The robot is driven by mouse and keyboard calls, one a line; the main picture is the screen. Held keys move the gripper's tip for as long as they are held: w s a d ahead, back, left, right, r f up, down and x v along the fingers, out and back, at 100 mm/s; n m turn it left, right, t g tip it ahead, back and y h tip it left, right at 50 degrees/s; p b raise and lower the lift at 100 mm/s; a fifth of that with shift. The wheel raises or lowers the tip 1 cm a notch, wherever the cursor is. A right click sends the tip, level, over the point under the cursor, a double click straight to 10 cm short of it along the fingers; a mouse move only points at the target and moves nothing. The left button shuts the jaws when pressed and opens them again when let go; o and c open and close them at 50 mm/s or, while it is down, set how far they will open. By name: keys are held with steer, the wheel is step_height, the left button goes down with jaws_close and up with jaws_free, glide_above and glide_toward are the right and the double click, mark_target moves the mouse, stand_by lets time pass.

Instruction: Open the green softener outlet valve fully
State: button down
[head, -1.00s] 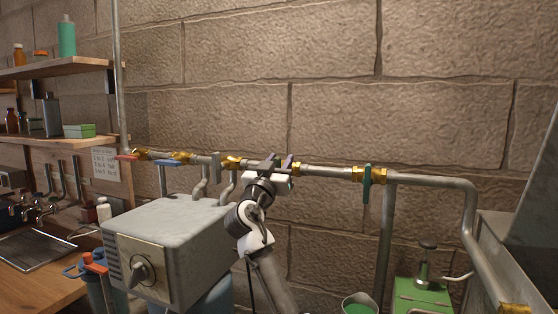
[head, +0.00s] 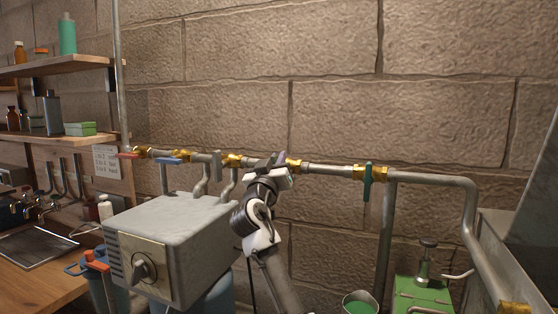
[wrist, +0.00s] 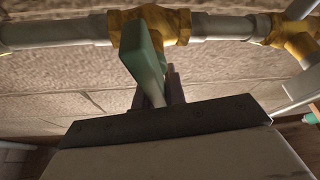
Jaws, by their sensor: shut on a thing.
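A green lever handle (wrist: 145,55) on a brass valve body (wrist: 160,22) fills the upper middle of the wrist view. It stands across the pipe at a slant. My gripper (wrist: 168,88) is shut on the handle's lower end, its dark fingers close about it. In the head view my gripper (head: 272,162) is at the wall pipe, just left of a brass fitting (head: 293,165), and hides the held handle. A second green handle (head: 367,182) hangs straight down across the pipe farther right, apart from my gripper.
A grey metal box (head: 180,240) with a dial stands below and left of my arm. A red handle (head: 126,155) and a blue handle (head: 168,161) lie along the pipe at left. A green can (head: 424,290) and a green-filled bucket (head: 360,303) stand lower right.

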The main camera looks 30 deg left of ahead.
stand_by(0.3)
steer(key=c, duration=1.5)
jaws_free()
steer(key=shift+o, duration=0.2)
steer(key=shift+s, duration=0.1)
steer(key=b+v, duration=0.5)
steer(key=v, duration=0.8)
steer(key=shift+s+f+b, duration=0.15)
steer(key=shift+s+b, duration=0.15)
steer(key=shift+d, duration=0.1)
